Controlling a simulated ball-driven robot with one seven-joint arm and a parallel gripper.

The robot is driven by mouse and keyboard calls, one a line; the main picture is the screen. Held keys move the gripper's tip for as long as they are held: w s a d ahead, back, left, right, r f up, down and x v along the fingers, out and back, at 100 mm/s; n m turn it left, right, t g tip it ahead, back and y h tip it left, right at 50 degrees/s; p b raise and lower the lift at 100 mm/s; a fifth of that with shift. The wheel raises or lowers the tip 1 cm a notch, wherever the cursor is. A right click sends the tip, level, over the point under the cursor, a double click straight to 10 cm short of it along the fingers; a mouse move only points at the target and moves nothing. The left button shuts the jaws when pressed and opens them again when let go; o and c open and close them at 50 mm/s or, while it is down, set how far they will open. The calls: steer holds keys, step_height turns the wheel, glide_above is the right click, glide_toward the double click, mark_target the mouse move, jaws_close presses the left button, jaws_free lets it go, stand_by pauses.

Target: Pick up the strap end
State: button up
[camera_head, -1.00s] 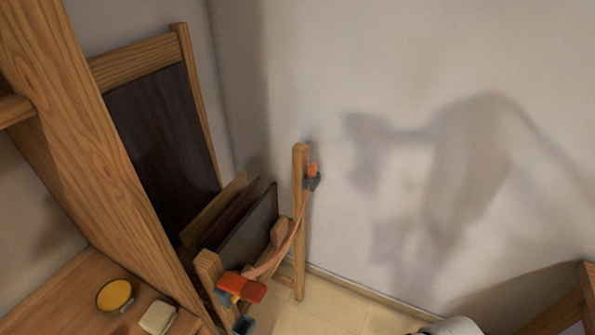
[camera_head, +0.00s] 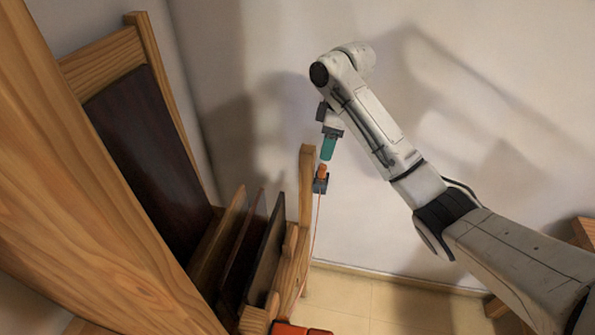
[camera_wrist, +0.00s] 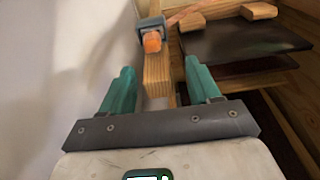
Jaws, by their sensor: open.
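The orange strap end (camera_head: 322,171) sits in a blue-grey clip (camera_head: 320,185) at the wooden post (camera_head: 306,205). A thin orange strap (camera_head: 316,235) runs down from it. In the wrist view, the strap end (camera_wrist: 152,42) shows ahead as an orange block below the clip (camera_wrist: 149,24), over the post (camera_wrist: 157,78). My gripper (camera_head: 327,158) has teal fingers pointing down, just above the strap end in the head view. In the wrist view, my gripper (camera_wrist: 159,68) is open and empty, its fingers spread either side of the post, short of the strap end.
Dark panels (camera_head: 265,260) lean in a wooden rack left of the post. A red piece (camera_head: 298,329) shows at the bottom edge. A large wooden beam (camera_head: 85,190) fills the left. The pale wall (camera_head: 260,60) is close behind. Tiled floor (camera_head: 350,295) lies below.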

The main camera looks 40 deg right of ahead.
mark_target(322, 166)
steer(key=f+b, duration=0.2)
steer(key=f, duration=0.1)
steer(key=w+f+b, duration=0.1)
steer(key=f+b, duration=0.2)
steer(key=shift+w+d+f, duration=0.1)
steer(key=shift+w+d, duration=0.05)
steer(key=shift+w, duration=0.05)
steer(key=shift+w+f+p, duration=0.2)
steer(key=shift+f+p, duration=0.15)
steer(key=shift+f, duration=1.5)
steer(key=c, duration=1.1)
steer(key=shift+r, duration=0.15)
